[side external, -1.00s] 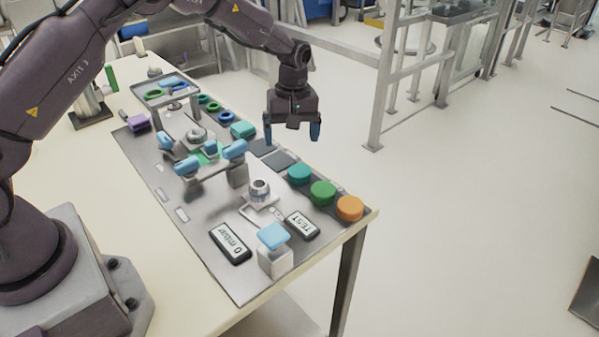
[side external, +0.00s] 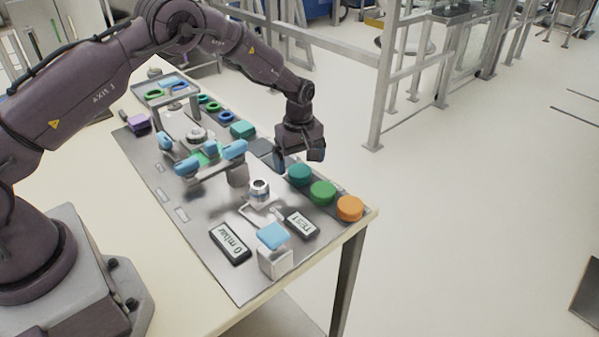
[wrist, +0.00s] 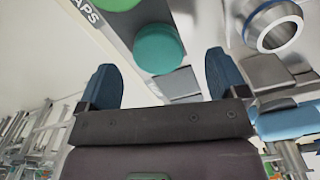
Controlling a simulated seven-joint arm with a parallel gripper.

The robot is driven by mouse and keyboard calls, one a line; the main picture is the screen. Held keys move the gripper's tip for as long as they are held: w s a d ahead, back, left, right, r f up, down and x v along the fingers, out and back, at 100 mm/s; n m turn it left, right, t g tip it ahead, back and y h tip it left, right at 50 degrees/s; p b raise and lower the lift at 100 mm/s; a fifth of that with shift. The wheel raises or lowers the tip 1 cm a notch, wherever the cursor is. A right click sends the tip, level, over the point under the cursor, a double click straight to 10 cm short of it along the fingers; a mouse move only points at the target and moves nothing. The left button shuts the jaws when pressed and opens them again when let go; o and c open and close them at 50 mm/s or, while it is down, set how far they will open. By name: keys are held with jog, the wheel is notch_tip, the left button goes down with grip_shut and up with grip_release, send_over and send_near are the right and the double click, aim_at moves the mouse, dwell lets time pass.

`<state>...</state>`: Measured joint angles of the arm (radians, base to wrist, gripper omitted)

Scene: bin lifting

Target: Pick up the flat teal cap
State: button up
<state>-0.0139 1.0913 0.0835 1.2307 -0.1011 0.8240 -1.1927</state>
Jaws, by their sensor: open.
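The flat teal cap (side external: 300,174) is a short round disc on the right-hand edge strip of the grey work panel, at the far end of a row with a green cap (side external: 323,192) and an orange cap (side external: 349,208). My gripper (side external: 300,157) is low over the strip, just beyond the teal cap in the side view. In the wrist view the teal cap (wrist: 158,48) lies ahead of the two blue fingertips, between their lines. My gripper (wrist: 164,75) is open and nothing is between its fingers.
Blue-topped fixtures (side external: 234,150) and a round metal fitting (side external: 259,190) stand left of the caps. A TEST display (side external: 302,225) and a light blue block (side external: 273,236) are nearer the front. Past the panel's right edge is open floor.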

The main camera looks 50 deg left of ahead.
aim_at(300, 171)
notch_tip(300, 171, down, 3)
jog(key=shift+w+f, duration=0.1)
jog(key=shift+f, duration=0.1)
jog(key=shift+c, duration=0.2)
jog(key=c, duration=0.9)
jog(key=shift+r, duration=0.1)
